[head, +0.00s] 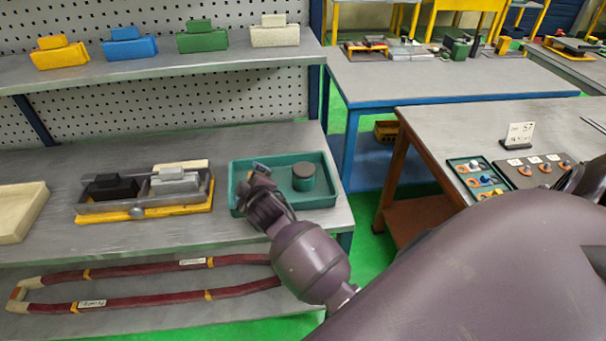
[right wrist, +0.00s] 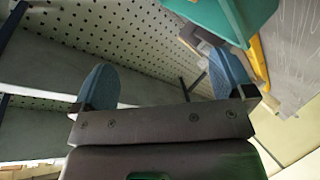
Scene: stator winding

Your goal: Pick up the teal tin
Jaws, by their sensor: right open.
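The teal tin (head: 303,177) is a short round can with a darker grey top. It stands upright in the right part of a shallow teal tray (head: 331,185) on the workbench. My right gripper (head: 258,176) is over the left part of this tray, to the left of the tin and apart from it. In the right wrist view my right gripper (right wrist: 162,82) is open, with its two blue-grey fingers wide apart and nothing between them. The tin cannot be made out there; a teal tray wall (right wrist: 225,18) shows at the top. My left gripper is not in view.
A yellow-based metal holder (head: 140,213) with dark and light blocks stands left of the tray. A cream tray (head: 22,212) is further left. An upper shelf (head: 170,67) with several coloured blocks runs above the bench. Another table (head: 440,123) stands to the right.

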